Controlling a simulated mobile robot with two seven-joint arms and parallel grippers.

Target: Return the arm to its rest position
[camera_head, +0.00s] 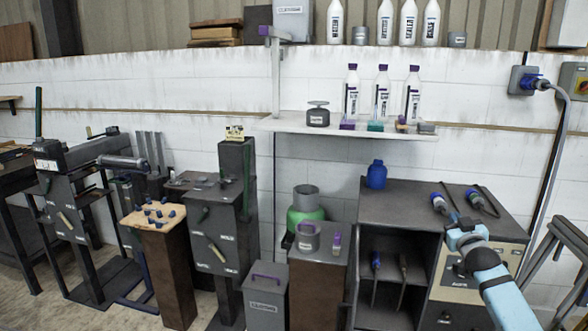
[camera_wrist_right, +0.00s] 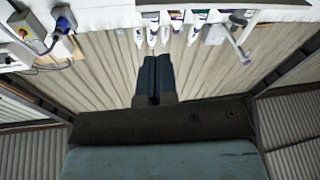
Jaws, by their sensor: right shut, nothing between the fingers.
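My right arm, light blue, comes in from the lower right in the head view. Its gripper (camera_head: 462,222) is in front of the dark cabinet (camera_head: 400,197) at the right. In the right wrist view the dark blue fingers (camera_wrist_right: 156,60) are together, with nothing between them. That view looks over the corrugated wall and a row of white bottles (camera_wrist_right: 165,34), which appear upside down. My left gripper does not show in either view.
A shelf (camera_head: 290,124) with bottles is on the wall. Several dark stands (camera_head: 212,255) are at the left. A grey conduit (camera_head: 545,170) runs down at the right.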

